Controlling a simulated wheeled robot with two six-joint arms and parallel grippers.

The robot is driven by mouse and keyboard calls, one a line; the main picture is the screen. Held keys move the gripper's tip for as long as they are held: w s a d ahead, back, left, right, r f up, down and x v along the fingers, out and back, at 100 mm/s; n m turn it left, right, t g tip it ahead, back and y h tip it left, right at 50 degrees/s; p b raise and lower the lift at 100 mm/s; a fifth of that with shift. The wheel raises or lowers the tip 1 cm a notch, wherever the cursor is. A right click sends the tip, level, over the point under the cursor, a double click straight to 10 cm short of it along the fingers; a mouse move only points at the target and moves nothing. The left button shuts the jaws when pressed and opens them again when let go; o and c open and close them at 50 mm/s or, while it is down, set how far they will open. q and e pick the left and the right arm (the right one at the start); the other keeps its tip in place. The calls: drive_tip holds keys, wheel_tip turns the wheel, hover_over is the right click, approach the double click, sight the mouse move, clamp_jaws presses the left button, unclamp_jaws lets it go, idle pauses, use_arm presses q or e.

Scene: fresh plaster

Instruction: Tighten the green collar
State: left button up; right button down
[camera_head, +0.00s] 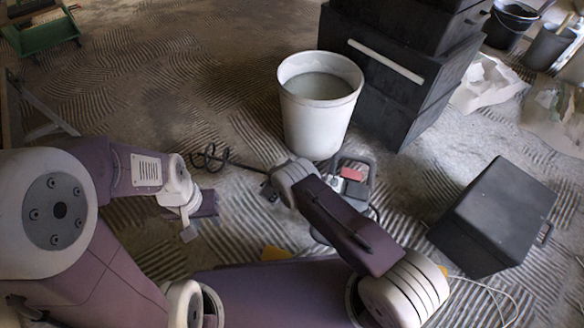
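I cannot make out a green collar in the head view. A mixing tool lies on the floor, with a dark spiral paddle (210,157) at its left end and a grey handle frame with a red part (351,174) at its right. My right forearm hides its middle, where a collar could be. My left gripper (194,218) is left of the tool, below the paddle and apart from it; its finger gap is not clear. My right gripper (270,190) is at the far end of the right arm, close to the tool's shaft in the picture, mostly hidden by its wrist.
A white bucket (318,125) of grey mix stands behind the tool. Stacked black cases (385,100) are behind it, and a black box (495,215) is at right. A green object (40,38) is at the far left. A pale cable (490,288) lies at lower right.

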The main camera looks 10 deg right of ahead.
idle(0.3)
drive_tip(key=c, duration=1.4)
unclamp_jaws()
drive_tip(key=shift+o, duration=0.2)
drive_tip(key=p+v, duration=0.7)
drive_tip(key=v, duration=0.2)
drive_tip(key=shift+w, duration=0.1)
